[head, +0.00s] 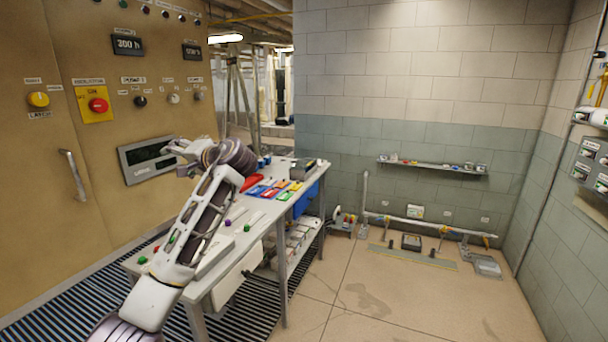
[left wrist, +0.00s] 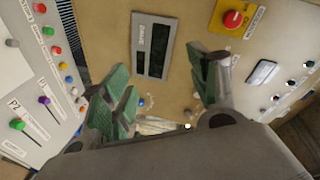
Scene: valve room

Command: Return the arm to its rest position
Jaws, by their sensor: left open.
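My left arm comes in from the lower left in the head view and reaches up over the table. My left gripper (head: 176,158) is in front of the cabinet's display panel (head: 147,160), partly hidden by my own wrist. In the left wrist view the two green-padded fingers of my left gripper (left wrist: 165,95) stand wide apart with nothing between them. The display panel also shows beyond the fingers in the left wrist view (left wrist: 153,45). My right gripper is in neither view.
A tan control cabinet (head: 95,190) with a red emergency button (head: 98,105) stands at the left. A grey table (head: 225,282) with sliders and coloured items is under my arm. A wall shelf (head: 435,166) and floor pipe (head: 425,224) are at the back.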

